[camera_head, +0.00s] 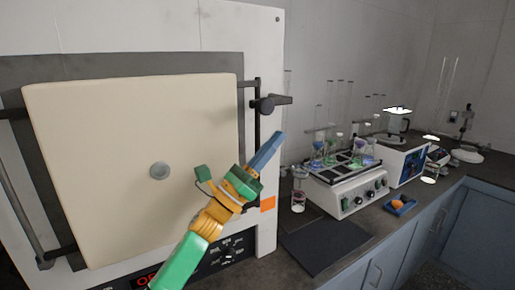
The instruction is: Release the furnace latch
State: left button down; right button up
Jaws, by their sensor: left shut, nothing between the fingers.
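The furnace (225,50) is a large white cabinet filling the left half of the view. Its cream door panel (100,150) sits in a dark frame, with a round grey disc in the middle. The black furnace latch (267,104) sticks out at the upper right of the door, beside a vertical rod. My left gripper (278,137) is shut and empty, its blue fingers pointing up and right. In the picture its tips are a little below the latch, with a visible gap. My right gripper is not in view.
A dark mat (322,243) lies on the counter right of the furnace. Behind it stand a white shaker (350,195) with several flasks, a beaker (298,201) and a small blue tray (400,206). A control panel with a red display is low on the furnace.

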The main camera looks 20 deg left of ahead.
pick_arm(q)
jog(key=a+r+p, duration=0.1)
jog(key=s+r, duration=0.1)
jog(key=r, duration=0.1)
jog(key=shift+a+p, duration=0.35)
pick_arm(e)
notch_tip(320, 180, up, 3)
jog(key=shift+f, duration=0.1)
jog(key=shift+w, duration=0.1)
